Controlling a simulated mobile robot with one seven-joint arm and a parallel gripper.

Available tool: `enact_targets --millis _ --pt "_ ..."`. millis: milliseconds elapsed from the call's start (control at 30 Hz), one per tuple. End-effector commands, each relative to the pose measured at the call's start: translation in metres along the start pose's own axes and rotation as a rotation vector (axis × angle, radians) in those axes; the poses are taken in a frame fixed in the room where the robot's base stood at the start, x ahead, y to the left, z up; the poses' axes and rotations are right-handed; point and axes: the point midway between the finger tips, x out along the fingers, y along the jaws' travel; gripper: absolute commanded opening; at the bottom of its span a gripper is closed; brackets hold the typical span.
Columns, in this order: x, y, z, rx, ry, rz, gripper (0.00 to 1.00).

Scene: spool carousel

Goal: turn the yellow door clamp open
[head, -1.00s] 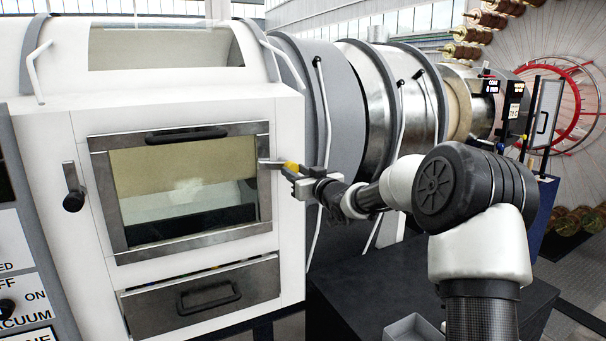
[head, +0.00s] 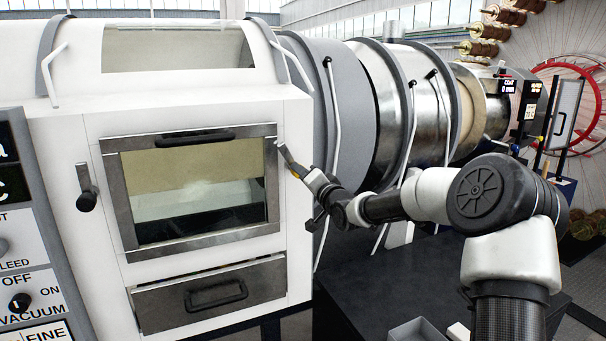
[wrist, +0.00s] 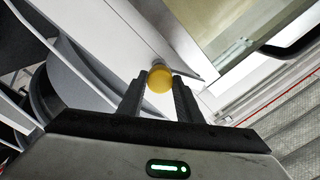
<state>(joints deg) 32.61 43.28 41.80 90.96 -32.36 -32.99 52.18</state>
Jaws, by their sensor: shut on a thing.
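The yellow door clamp is a metal lever (head: 288,157) with a yellow knob (wrist: 160,79). It sits at the right edge of the framed glass door (head: 130,205) on the white cabinet. In the head view the lever slants down to the right, away from the door glass. My gripper (head: 304,176) is shut on the yellow knob, which shows between the two dark fingers in the wrist view. The fingers hide part of the knob in the head view. The door looks closed.
A black-knobbed lever (head: 87,190) hangs left of the door. A drawer (head: 210,294) with a black handle is below it. Grey and metal drums (head: 345,110) with long white rods stand right of the cabinet. A dark block (head: 385,285) lies under my arm.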

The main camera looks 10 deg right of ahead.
Motion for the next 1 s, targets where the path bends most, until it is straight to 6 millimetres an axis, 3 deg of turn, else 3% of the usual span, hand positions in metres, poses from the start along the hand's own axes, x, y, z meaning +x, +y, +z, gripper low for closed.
enact_targets --millis 500,1000 --pt "-0.0001 0.0006 -0.0001 0.401 0.014 0.001 0.00" --pt "0.0001 -0.0008 0.0000 0.518 0.016 0.001 0.00"
